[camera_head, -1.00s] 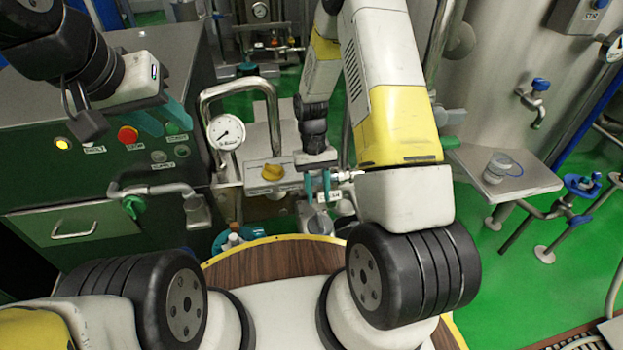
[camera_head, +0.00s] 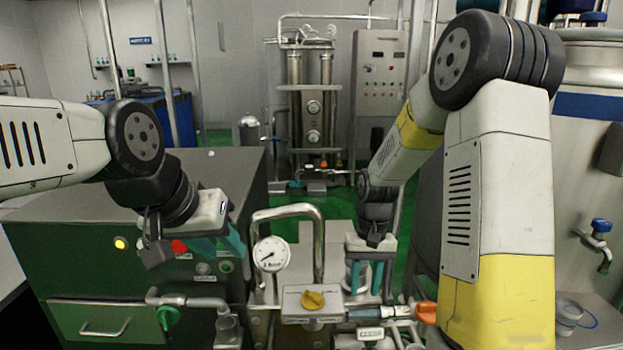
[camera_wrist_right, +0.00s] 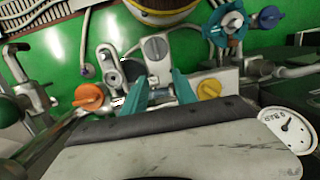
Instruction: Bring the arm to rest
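My left gripper (camera_head: 218,246), with teal fingers, hangs in front of the green control cabinet beside its red button (camera_head: 180,246). Its fingers are apart, with nothing seen between them. My right gripper (camera_head: 366,280) points down behind and right of the yellow knob (camera_head: 312,299) on the valve block. In the right wrist view its two teal fingers (camera_wrist_right: 160,90) are apart and empty. A grey knob (camera_wrist_right: 155,47) shows beyond the fingertips, with an orange knob (camera_wrist_right: 89,97) to the left and the yellow knob (camera_wrist_right: 209,89) to the right.
A pressure gauge (camera_head: 270,254) and a bent steel pipe (camera_head: 288,212) stand between the grippers. An orange handle (camera_head: 425,312) is low, near my right arm. A steel tank (camera_head: 585,190) with a blue-handled tap (camera_head: 601,225) stands at the right. Green floor shows behind.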

